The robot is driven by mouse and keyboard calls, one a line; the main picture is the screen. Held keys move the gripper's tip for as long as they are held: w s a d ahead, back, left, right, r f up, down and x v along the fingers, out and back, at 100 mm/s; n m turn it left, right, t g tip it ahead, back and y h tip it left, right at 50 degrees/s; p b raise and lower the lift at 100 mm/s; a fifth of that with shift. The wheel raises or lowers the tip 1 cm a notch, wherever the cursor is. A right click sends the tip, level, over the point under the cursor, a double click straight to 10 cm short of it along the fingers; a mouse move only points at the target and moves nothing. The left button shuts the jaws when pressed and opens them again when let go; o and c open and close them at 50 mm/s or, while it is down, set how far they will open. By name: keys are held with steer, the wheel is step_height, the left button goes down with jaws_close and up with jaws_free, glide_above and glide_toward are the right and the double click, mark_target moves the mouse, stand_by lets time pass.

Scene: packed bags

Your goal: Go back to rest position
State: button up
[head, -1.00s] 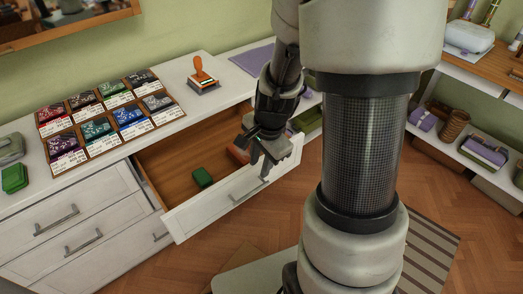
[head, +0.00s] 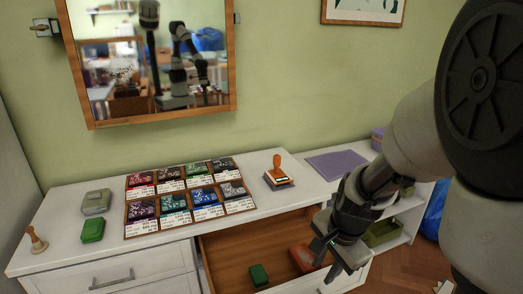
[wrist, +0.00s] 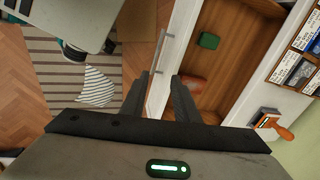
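My gripper (head: 340,262) hangs over the right end of the open drawer (head: 228,245) in the head view. In the wrist view, its two dark fingers (wrist: 163,98) stand apart with nothing between them. The drawer holds a green box (head: 259,274) and an orange-red item (head: 303,258), partly hidden by my gripper in the head view. The green box also shows in the wrist view (wrist: 209,41).
The white dresser top (head: 90,262) carries a tray of packets (head: 190,202), an orange-handled stamp (head: 279,175), a green case (head: 92,229) and a wooden-handled stamp (head: 36,240). A mirror (head: 150,60) hangs above. A shelf with a green bin (head: 384,232) stands at right.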

steer(key=s+a+r+n+t+p, duration=0.1)
steer(key=s+a+r+n+t, duration=0.1)
steer(key=s+r+n, duration=0.6)
steer(key=s+a+r+n+t, duration=0.15)
steer(key=s+r+n, duration=0.3)
steer(key=r, duration=0.65)
step_height(320, 180, up, 17)
steer(key=p, duration=1.7)
steer(key=shift+w+a+f+h, duration=0.15)
steer(key=shift+w+f+h, duration=0.1)
steer(key=shift+h, duration=0.15)
